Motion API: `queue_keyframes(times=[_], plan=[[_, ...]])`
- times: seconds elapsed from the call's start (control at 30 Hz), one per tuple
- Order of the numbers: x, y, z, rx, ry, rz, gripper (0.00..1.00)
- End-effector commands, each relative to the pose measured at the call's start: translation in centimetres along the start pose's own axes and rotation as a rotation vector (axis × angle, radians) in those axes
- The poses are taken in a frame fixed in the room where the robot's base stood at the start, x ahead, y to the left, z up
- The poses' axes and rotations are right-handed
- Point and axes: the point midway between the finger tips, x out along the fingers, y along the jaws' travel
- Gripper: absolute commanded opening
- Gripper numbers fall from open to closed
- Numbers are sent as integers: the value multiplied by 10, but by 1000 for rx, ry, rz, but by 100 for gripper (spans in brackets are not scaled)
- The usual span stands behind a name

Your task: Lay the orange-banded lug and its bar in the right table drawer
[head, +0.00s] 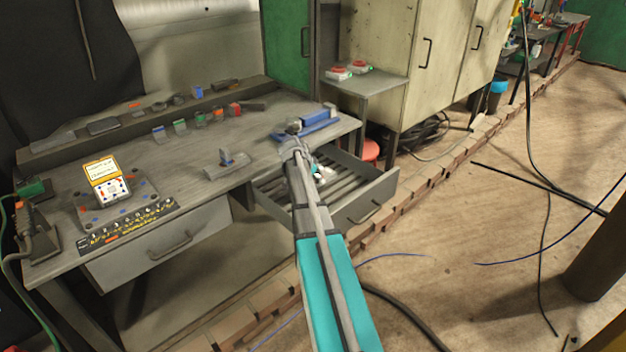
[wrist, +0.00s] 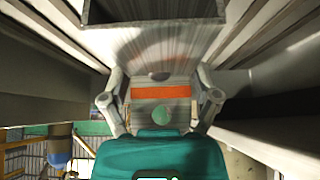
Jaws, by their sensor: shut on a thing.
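The right table drawer (head: 365,205) is pulled open under the right end of the workbench, with slats on its floor. My gripper (head: 318,172) is over or inside this drawer, partly hidden by my own arm. In the wrist view my gripper (wrist: 160,105) is shut on the grey lug, whose orange band (wrist: 160,93) shows between the two fingers. A wide grey piece with a dark end (wrist: 152,12), likely the bar, reaches away from the lug. Pale drawer parts flank it. I cannot tell whether the bar touches the drawer floor.
The left drawer (head: 165,248) is shut. A small side table (head: 375,82) and cabinets stand behind the open drawer. Cables lie on the floor at right.

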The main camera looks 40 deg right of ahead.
Motion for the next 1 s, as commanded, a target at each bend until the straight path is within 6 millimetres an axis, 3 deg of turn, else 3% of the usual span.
queue_keyframes(times=[0.5, 1.0], plan=[[24, 0, 14, 0, 2, 0, 19], [31, 0, 19, 0, 2, 0, 19]])
